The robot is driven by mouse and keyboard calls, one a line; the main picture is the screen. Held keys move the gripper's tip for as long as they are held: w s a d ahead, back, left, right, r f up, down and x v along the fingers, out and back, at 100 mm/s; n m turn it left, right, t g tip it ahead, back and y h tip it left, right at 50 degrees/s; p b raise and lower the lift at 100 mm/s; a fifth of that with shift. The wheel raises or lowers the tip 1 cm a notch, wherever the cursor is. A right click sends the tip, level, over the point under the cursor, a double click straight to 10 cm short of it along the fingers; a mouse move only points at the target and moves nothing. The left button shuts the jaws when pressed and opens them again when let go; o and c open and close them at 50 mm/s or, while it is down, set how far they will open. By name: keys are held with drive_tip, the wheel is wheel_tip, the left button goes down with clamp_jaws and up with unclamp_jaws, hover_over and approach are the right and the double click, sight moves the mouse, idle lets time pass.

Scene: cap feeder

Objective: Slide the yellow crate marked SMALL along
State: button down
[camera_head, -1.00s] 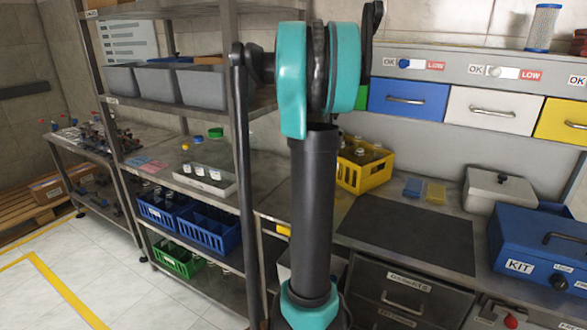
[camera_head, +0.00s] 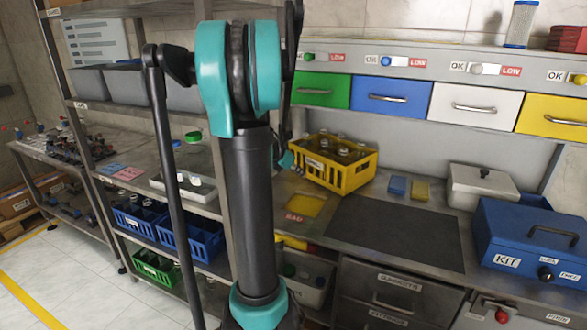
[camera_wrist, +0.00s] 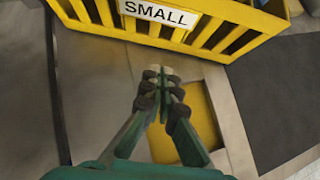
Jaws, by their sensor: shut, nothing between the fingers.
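The yellow crate (camera_head: 352,179) stands on the metal worktop, left of the dark mat, with several bottles inside. In the wrist view its slatted side with the SMALL label (camera_wrist: 160,14) fills the top of the picture. My gripper (camera_wrist: 160,75) is shut and empty, its fingertips pointing at the crate's side just below the label. A small gap seems to show between tips and crate; I cannot tell if they touch. In the head view my gripper (camera_head: 287,160) is mostly hidden behind my own arm, at the crate's left end.
A yellow patch marked BAD (camera_head: 300,213) lies on the worktop in front of the crate. The dark mat (camera_head: 395,233) to the right is clear. Blue and yellow blocks (camera_head: 398,186), a lidded white box (camera_head: 484,186) and the blue KIT box (camera_head: 530,245) stand farther right.

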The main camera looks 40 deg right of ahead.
sight(317, 170)
drive_tip(key=x, duration=0.3)
drive_tip(key=shift+d+f, duration=0.1)
drive_tip(key=shift+d, duration=1.25)
drive_tip(key=shift+w+d, duration=0.1)
drive_tip(key=shift+d, duration=0.55)
drive_tip(key=shift+d, duration=0.1)
drive_tip(key=shift+w+d, duration=0.1)
drive_tip(key=shift+d, duration=1)
